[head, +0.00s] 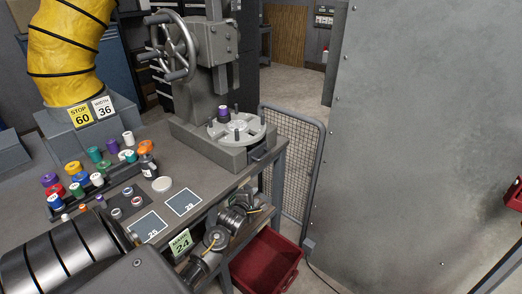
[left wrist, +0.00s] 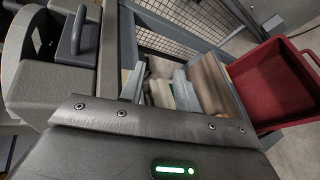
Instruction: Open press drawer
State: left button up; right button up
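The grey press (head: 205,75) with its handwheel stands on the workbench. Its base has a low front block, the press drawer (head: 262,155), with a small dark handle. The drawer looks shut. In the left wrist view the handle (left wrist: 76,32) shows at the upper left as a grey bar on the press. My left gripper (head: 246,200) is below and in front of the drawer, beside the bench's edge and apart from the handle. In the left wrist view its two pale fingers (left wrist: 158,88) are spread with nothing held between them. My right gripper is not in view.
A red bin (head: 266,262) sits low beside the bench; it also shows in the left wrist view (left wrist: 270,85). A mesh guard (head: 295,150) stands behind the bench's right end. Colored spools and jars (head: 95,165) crowd the bench's left. A large grey panel (head: 425,120) fills the right.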

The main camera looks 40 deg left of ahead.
aim_at(260, 160)
pick_arm(q)
notch_tip(260, 160, up, 11)
jog(key=w+a+n+t+y+p, duration=0.1)
jog(key=a+n+t, duration=0.1)
jog(key=n, duration=0.2)
jog(key=p+x, duration=0.1)
jog(key=x, duration=1)
jog(key=shift+a+f, duration=0.1)
jog(key=shift+s, duration=0.1)
grip_shut()
jog(key=shift+f, duration=0.1)
